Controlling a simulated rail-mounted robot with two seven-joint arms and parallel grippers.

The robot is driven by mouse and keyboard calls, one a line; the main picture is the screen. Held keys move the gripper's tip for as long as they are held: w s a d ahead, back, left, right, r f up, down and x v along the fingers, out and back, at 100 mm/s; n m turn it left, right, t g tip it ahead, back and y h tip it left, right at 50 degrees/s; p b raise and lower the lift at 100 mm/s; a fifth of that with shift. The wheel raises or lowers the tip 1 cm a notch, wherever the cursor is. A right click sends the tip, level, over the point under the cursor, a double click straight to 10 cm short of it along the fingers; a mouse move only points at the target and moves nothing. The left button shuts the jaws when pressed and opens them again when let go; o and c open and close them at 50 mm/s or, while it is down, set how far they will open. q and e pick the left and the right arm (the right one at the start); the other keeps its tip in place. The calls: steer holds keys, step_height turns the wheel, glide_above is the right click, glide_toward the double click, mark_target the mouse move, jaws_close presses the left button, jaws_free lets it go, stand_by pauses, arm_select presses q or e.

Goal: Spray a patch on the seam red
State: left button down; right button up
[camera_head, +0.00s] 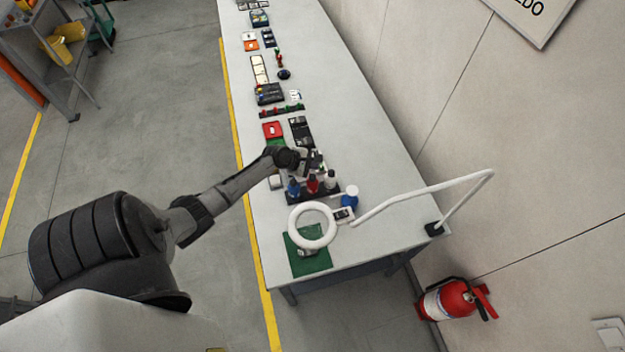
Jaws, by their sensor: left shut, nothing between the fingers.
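My left arm comes in from the left, and my left gripper (314,167) is over the bench just behind a row of small bottles or cans. It is shut and empty. The row holds a blue one (293,188), a red one (312,184) and a dark one with a pale top (330,179), standing in a black rack (318,196). The gripper overlaps the row's far side, and I cannot tell whether it touches it. No seam can be made out; a small part on the green mat (322,264) is partly covered by the lamp ring. My right gripper is not in view.
A white ring lamp (301,212) on a bent arm hangs over the bench's near end. A blue jar with a white cap (350,197) stands right of the rack. Several tools and boxes line the bench (372,140) farther back. A red fire extinguisher (452,300) is by the wall.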

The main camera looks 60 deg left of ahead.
mark_target(312, 178)
arm_select(q)
step_height(312, 178, down, 4)
steer(key=shift+r+b, duration=0.25)
steer(key=shift+b, duration=0.95)
steer(key=shift+f+b, duration=0.3)
steer(key=shift+f, duration=0.2)
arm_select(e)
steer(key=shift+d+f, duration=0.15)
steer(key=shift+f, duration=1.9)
arm_select(q)
steer(key=shift+f, duration=0.1)
steer(key=shift+f, duration=0.3)
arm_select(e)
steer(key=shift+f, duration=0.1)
